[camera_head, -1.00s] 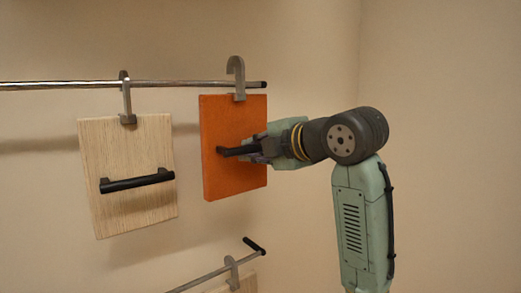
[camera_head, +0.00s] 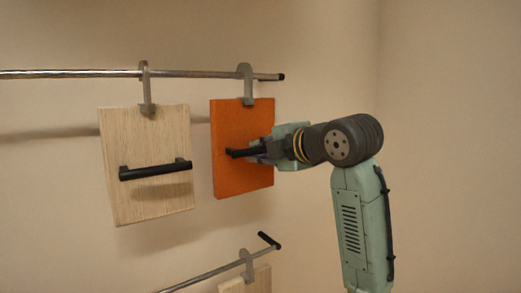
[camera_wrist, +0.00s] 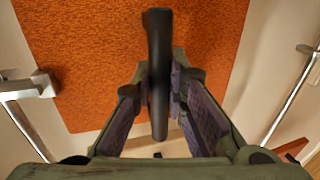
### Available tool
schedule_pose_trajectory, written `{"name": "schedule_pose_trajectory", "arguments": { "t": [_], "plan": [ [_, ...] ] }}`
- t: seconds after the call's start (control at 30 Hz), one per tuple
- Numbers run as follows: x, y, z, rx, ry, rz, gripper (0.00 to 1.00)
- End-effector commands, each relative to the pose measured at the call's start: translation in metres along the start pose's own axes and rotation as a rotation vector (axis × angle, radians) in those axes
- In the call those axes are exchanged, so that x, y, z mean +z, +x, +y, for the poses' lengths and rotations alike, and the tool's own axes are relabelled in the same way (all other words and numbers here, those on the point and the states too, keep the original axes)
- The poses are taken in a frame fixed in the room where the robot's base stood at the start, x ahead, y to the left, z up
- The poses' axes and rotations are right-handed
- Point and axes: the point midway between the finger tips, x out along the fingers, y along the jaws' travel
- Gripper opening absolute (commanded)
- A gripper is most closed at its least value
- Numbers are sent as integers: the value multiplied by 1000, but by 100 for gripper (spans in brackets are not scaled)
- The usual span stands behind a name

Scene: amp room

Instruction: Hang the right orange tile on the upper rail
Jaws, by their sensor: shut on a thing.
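The orange tile (camera_head: 243,175) is at the right end of the upper rail (camera_head: 205,74) in the head view. Its grey hook (camera_head: 245,83) is at the rail, with its top slightly above it; I cannot tell whether the rail bears its weight. My gripper (camera_head: 258,150) is shut on the tile's black handle and comes in from the right. In the wrist view the handle (camera_wrist: 158,75) lies between the two fingers, and the orange face (camera_wrist: 85,60) fills the area behind it.
A pale wooden tile (camera_head: 150,205) with a black handle hangs to the left on the upper rail. A lower rail (camera_head: 215,270) carries another pale tile (camera_head: 255,282) below. The wall to the right is bare.

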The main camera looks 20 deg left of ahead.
Motion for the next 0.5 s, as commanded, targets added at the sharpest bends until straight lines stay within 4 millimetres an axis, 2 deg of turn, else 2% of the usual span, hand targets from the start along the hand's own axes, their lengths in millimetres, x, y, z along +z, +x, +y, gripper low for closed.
{"name": "schedule_pose_trajectory", "arguments": {
  "t": [0.27,0.3,0.5],
  "plan": [
    [0,0,0,2,0,0,0],
    [0,0,0,2,0,0,16],
    [0,0,0,2,0,0,29]
  ]
}}
